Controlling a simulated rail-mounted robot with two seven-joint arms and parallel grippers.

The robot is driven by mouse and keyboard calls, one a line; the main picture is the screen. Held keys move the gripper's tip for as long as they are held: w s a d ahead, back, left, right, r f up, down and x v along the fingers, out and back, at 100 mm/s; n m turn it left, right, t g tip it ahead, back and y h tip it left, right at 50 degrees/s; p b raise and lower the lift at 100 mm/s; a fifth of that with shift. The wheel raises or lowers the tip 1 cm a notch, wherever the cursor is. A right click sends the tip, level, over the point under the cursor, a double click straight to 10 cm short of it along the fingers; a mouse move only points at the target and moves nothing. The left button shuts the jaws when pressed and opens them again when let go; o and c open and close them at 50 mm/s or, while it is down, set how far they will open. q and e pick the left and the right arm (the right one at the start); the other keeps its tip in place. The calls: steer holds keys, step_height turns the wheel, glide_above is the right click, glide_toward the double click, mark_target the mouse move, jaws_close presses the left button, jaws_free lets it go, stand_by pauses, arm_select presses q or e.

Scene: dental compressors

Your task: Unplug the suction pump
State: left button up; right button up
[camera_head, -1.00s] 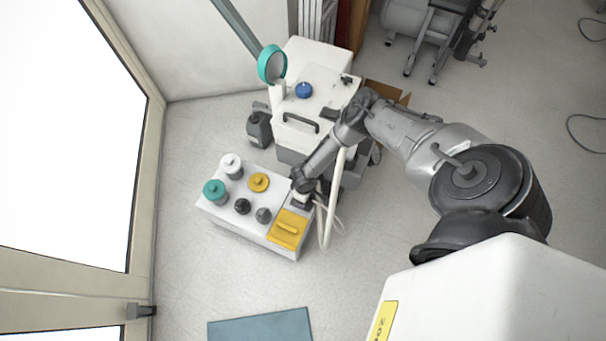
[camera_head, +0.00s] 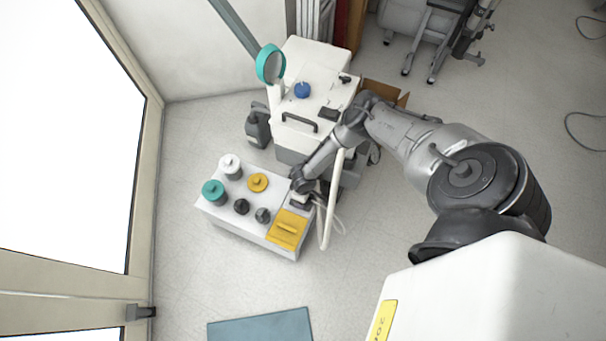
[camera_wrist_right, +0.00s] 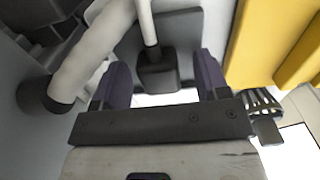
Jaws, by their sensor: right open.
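A low white unit (camera_head: 240,232) with green, white, yellow and dark caps and a yellow panel (camera_head: 288,228) stands on the floor. I cannot tell for sure that it is the suction pump. My right gripper (camera_head: 299,203) is at its back right edge. In the right wrist view, a dark grey plug (camera_wrist_right: 157,74) with a white cable sits against a grey plate. My right gripper (camera_wrist_right: 163,90) is open, with one dark finger on each side of the plug and visible gaps. The yellow panel (camera_wrist_right: 280,40) is to the right. My left gripper is out of view.
A taller white cabinet (camera_head: 310,100) with a blue knob stands behind the unit. Pale hoses (camera_head: 328,225) hang right beside my right gripper; a thick one (camera_wrist_right: 90,55) shows in the wrist view. A blue mat (camera_head: 262,328) lies in front. The floor between is clear.

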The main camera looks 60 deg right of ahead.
steer(key=shift+c, duration=0.2)
stand_by(0.6)
jaws_close()
stand_by(0.4)
steer(key=shift+r, duration=0.1)
steer(key=shift+r+p, duration=0.75)
steer(key=shift+p, duration=0.25)
steer(key=shift+r+p, duration=1.55)
steer(key=shift+r, duration=0.05)
steer(key=shift+r+p, duration=0.45)
steer(key=shift+p, duration=0.05)
steer(key=shift+r, duration=0.15)
